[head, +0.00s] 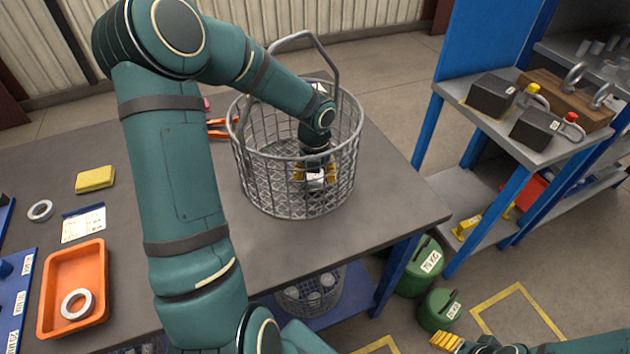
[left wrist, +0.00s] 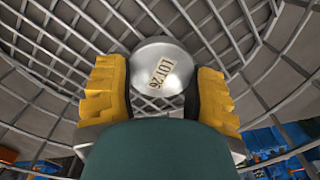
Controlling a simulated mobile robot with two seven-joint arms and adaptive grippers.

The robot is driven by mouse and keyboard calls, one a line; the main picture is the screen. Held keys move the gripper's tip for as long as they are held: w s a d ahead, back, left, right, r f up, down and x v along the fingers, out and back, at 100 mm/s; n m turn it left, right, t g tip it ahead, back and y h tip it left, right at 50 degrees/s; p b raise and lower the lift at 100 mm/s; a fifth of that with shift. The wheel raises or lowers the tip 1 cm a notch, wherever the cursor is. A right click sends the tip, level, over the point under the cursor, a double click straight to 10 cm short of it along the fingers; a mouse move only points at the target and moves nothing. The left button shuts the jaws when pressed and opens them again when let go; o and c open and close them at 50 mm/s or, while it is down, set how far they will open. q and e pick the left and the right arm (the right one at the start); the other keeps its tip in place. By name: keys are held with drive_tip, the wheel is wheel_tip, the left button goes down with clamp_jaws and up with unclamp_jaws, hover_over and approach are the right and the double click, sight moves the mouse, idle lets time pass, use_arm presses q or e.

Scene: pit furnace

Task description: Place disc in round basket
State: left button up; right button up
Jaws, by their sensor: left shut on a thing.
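The round wire basket (head: 262,180) stands on the grey table, with its handle raised. My left gripper (head: 315,176) reaches down inside the basket, its yellow fingers below the rim. It is shut on a silver disc (left wrist: 162,66) marked "LOT 26". In the left wrist view the disc sits between the two yellow fingers (left wrist: 160,92), with wire mesh behind it. Whether the disc touches the basket floor cannot be told. My right gripper (head: 447,341) shows only partly at the lower right of the head view, away from the table; its jaw state is unclear.
An orange tray (head: 50,298) holding a ring (head: 77,304), another ring (head: 40,210), a yellow block (head: 95,178) and a card (head: 83,223) lie left on the table. A blue-framed bench (head: 480,125) stands right. Green weights (head: 439,310) sit on the floor.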

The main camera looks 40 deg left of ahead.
use_arm(q)
drive_tip(key=shift+f, duration=0.55)
drive_tip(key=shift+r, duration=0.1)
drive_tip(key=o, duration=1.2)
